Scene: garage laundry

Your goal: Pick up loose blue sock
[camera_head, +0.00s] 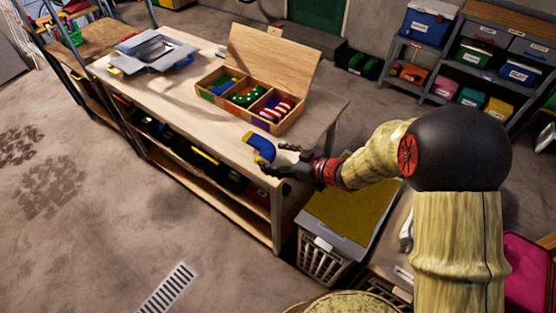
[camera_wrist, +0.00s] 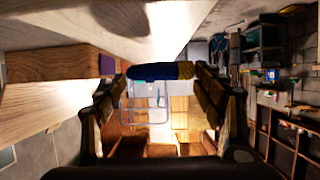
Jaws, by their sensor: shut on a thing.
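The blue sock (camera_head: 263,147) has a yellow part and is at the tips of my gripper (camera_head: 283,163), near the front right end of the wooden workbench (camera_head: 180,105). In the wrist view the sock (camera_wrist: 155,72) lies across between the two fingers of my gripper (camera_wrist: 160,88), dark blue on the left and yellow on the right. The fingers are shut on it. The sock appears to be above the bench top, but the gap is hard to judge. An open wooden box (camera_head: 240,113) on the bench has compartments with blue-yellow, green and red-white striped items.
A grey metal tray-like object (camera_head: 152,50) lies at the far left of the bench. A laundry basket (camera_head: 322,258) stands below, right of the bench. Shelves with labelled bins (camera_head: 478,55) stand at the back right.

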